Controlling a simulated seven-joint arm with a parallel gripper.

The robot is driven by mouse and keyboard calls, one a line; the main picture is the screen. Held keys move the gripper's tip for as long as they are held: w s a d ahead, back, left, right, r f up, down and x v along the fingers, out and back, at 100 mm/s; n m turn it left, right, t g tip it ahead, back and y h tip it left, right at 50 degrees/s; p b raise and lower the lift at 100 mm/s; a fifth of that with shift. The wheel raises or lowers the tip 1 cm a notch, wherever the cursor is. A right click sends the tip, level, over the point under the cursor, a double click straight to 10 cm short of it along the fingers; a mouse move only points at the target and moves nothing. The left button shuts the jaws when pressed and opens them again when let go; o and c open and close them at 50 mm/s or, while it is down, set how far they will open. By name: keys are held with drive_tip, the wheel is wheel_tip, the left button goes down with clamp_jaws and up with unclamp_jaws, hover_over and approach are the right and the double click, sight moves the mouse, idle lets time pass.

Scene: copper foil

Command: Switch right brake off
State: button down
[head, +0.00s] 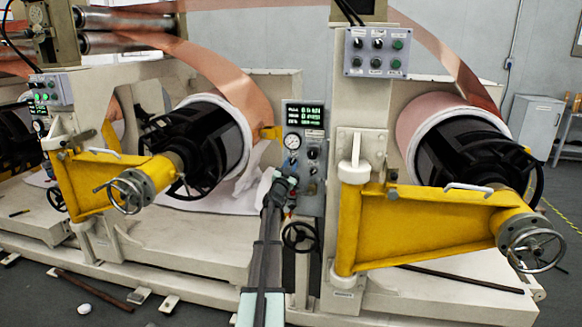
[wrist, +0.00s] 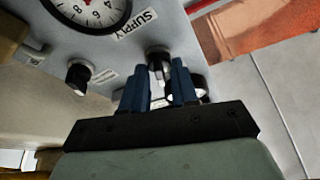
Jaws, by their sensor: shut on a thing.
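A grey control panel (head: 317,200) stands between the two reels, with a green display (head: 305,116), a round gauge (head: 292,141) and small black knobs. My gripper (head: 288,180) is at the panel's lower left part and hides some controls. In the wrist view, my gripper (wrist: 159,82) has its two blue fingers either side of a dark, shiny-capped knob (wrist: 158,53) and is shut on it. A second black knob (wrist: 78,77) sits to the left, apart from the fingers. Another control is partly hidden behind the right finger. I cannot read which control is the right brake.
A black handwheel (head: 299,236) is just below the panel. A yellow swing arm (head: 425,228) with a handwheel is to the right; another (head: 85,180) is to the left. A button box (head: 378,53) hangs at the upper right.

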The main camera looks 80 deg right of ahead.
drive_tip(key=shift+m+g+y, duration=0.3)
drive_tip(key=shift+m+g, duration=0.3)
drive_tip(key=shift+m, duration=0.9)
drive_tip(key=c, duration=1.2)
unclamp_jaws()
drive_tip(key=v, duration=1.4)
drive_tip(key=shift+w+d, duration=0.1)
drive_tip(key=shift+w, duration=0.05)
